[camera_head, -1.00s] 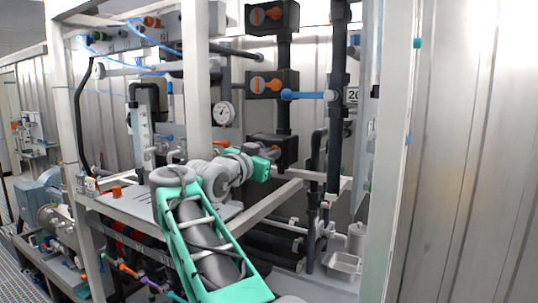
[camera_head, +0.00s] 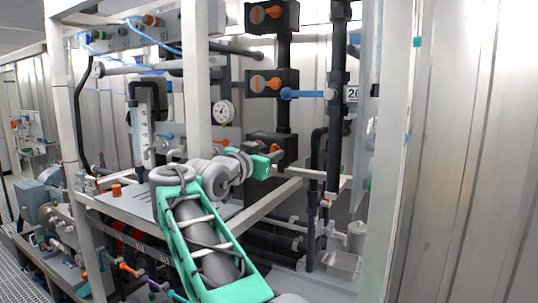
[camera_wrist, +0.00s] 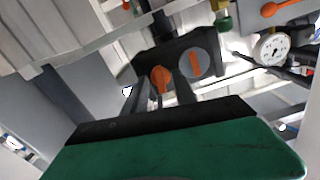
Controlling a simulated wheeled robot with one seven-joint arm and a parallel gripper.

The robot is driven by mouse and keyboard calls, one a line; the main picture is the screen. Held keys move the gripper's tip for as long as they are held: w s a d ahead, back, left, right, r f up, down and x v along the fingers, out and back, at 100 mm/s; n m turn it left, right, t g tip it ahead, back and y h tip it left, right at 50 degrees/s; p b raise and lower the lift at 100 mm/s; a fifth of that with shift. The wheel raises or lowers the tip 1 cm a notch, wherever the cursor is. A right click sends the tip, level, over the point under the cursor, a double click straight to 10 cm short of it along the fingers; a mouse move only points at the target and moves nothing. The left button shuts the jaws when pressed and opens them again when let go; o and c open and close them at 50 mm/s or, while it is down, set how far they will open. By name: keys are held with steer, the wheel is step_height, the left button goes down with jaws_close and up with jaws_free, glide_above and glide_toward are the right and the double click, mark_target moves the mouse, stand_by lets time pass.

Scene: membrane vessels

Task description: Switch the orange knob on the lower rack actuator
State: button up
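The lower rack actuator (camera_head: 286,140) is a black box low on the dark vertical pipe. Its orange knob (camera_head: 274,148) shows just above my gripper (camera_head: 276,158) in the head view. In the wrist view the actuator (camera_wrist: 150,62) has a grey disc with an orange bar (camera_wrist: 195,62), and the orange knob (camera_wrist: 160,78) sticks out beside it. My gripper (camera_wrist: 157,95) points at the actuator with its fingers apart, and the knob appears between them. I cannot tell whether the fingers touch it. The green gripper body hides the lower part of the wrist view.
Two more black actuators with orange handles, the upper (camera_head: 270,15) and the middle (camera_head: 270,83), sit above. A blue handle (camera_head: 302,94) reaches right from the middle one. White frame posts (camera_head: 196,80) stand close to my arm. A gauge (camera_head: 223,113) is at left.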

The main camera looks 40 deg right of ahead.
steer(key=b+v, duration=0.2)
steer(key=v, duration=0.6)
